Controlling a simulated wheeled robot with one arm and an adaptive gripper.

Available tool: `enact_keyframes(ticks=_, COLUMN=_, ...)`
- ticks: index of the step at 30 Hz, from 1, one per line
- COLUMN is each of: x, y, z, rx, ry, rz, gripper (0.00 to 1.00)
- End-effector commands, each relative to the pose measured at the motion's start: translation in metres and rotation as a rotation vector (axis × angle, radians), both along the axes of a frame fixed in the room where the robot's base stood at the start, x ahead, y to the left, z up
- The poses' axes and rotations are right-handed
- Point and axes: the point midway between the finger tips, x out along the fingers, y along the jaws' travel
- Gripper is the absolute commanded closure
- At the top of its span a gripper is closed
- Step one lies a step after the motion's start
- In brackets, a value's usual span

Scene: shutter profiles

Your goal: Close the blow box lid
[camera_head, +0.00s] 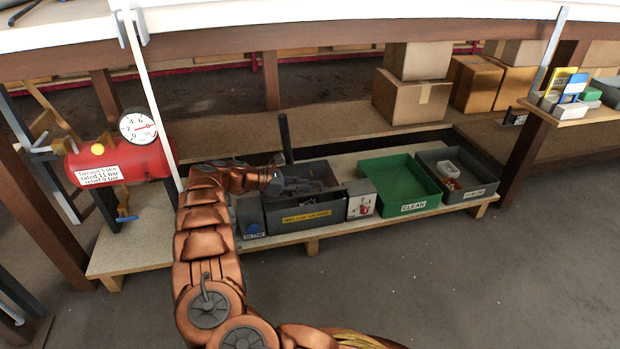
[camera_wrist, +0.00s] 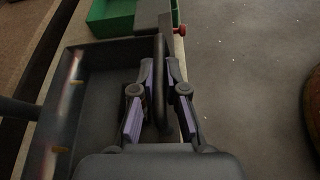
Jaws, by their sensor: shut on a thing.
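The blow box is a dark grey open-topped box with a yellow label (camera_head: 305,217) on the low shelf in the head view. Its interior (camera_wrist: 103,75) shows at left in the wrist view. My gripper (camera_head: 303,187) is over the box's front part. In the wrist view my gripper (camera_wrist: 160,78) has its purple-padded fingers on both sides of a dark upright bar or plate edge (camera_wrist: 160,100) and is shut on it. I cannot tell whether this piece is the lid's edge or the box's front wall. My arm and gripper hide part of the box.
A grey switch box with a red knob (camera_head: 361,200) stands right of the box, then a green tray (camera_head: 410,207) and a grey bin (camera_head: 470,197). A red tank (camera_head: 125,160) with a gauge is at left. A dark post (camera_head: 285,138) stands behind. The front floor is clear.

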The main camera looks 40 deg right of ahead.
Motion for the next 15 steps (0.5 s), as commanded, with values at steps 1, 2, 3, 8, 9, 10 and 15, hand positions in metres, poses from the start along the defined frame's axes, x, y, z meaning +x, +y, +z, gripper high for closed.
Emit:
enact_keyframes(ticks=1, x=0.001, y=0.002, z=-0.006, rx=0.0, ry=0.003, rz=0.004, gripper=1.0)
enact_keyframes(ticks=2, x=0.001, y=0.003, z=-0.009, rx=-0.001, ry=0.004, rz=0.005, gripper=1.0)
enact_keyframes(ticks=3, x=0.002, y=0.003, z=-0.013, rx=-0.001, ry=0.004, rz=0.005, gripper=1.0)
enact_keyframes(ticks=8, x=0.002, y=0.005, z=-0.025, rx=0.0, ry=0.002, rz=0.007, gripper=1.0)
enact_keyframes(ticks=9, x=0.003, y=0.006, z=-0.027, rx=0.0, ry=0.002, rz=0.007, gripper=1.0)
enact_keyframes(ticks=10, x=0.003, y=0.006, z=-0.028, rx=0.0, ry=0.001, rz=0.008, gripper=1.0)
enact_keyframes(ticks=15, x=0.003, y=0.007, z=-0.032, rx=-0.001, ry=0.0, rz=0.009, gripper=1.0)
